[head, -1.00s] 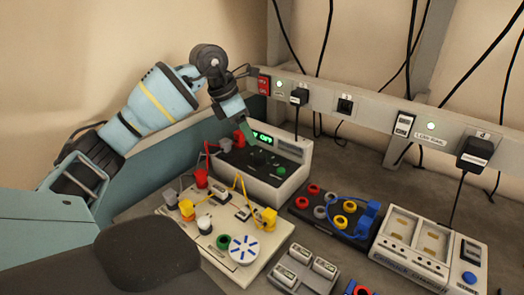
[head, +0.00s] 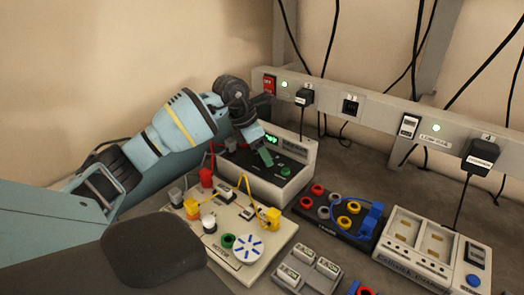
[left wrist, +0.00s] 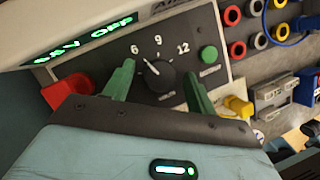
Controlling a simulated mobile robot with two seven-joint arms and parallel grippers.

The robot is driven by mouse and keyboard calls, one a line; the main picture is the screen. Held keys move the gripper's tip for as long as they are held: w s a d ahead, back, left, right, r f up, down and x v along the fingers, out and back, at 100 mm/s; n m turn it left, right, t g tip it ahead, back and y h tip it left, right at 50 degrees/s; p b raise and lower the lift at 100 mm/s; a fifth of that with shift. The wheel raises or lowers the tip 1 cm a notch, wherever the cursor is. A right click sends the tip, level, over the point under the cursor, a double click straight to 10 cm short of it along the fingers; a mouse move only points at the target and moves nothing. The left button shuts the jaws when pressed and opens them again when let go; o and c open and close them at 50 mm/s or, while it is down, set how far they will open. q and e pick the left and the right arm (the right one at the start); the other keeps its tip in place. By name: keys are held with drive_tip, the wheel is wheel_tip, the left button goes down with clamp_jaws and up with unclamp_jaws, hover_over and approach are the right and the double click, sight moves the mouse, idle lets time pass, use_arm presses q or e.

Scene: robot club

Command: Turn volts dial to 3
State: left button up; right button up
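The power supply (head: 292,185) is a pale box with a black front panel, behind the motor board. In the left wrist view its black volts dial (left wrist: 158,77) shows the marks 6, 9 and 12. The dial's white pointer line aims up-left, near the 6. The mark 3 is not visible. The green display (left wrist: 95,37) reads OFF at its end. My left gripper (head: 265,156) is over the panel. In the left wrist view its two green fingers (left wrist: 159,69) are apart, one on each side of the dial; contact is not clear. My right gripper is not in view.
A green button (left wrist: 209,54) is right of the dial, and a red plug (left wrist: 68,92) is at left. The motor board (head: 245,255) with wires stands in front. A power strip (head: 370,108) runs behind.

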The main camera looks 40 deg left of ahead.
use_arm(q)
drive_tip(key=c, duration=0.9)
drive_tip(key=shift+r+n, duration=0.1)
drive_tip(key=shift+n, duration=0.2)
drive_tip(key=n, duration=0.1)
drive_tip(key=n+y+p, duration=0.1)
drive_tip(key=shift+s+d+r+n+t, duration=0.1)
drive_tip(key=shift+d+n+t, duration=0.05)
drive_tip(key=shift+n+t, duration=0.2)
drive_tip(key=n+y+p, duration=0.1)
drive_tip(key=n, duration=0.2)
drive_tip(key=shift+p, duration=0.3)
drive_tip(key=shift+d+n+y+p, duration=0.1)
drive_tip(key=shift+n+y+p, duration=0.45)
drive_tip(key=shift+n, duration=0.8)
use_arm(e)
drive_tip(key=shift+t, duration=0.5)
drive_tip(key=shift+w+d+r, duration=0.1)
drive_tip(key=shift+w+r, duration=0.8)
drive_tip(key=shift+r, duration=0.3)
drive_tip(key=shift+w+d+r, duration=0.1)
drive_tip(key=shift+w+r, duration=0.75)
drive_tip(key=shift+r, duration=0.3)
use_arm(q)
drive_tip(key=shift+f, duration=0.2)
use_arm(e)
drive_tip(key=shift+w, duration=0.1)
use_arm(q)
drive_tip(key=o, duration=1)
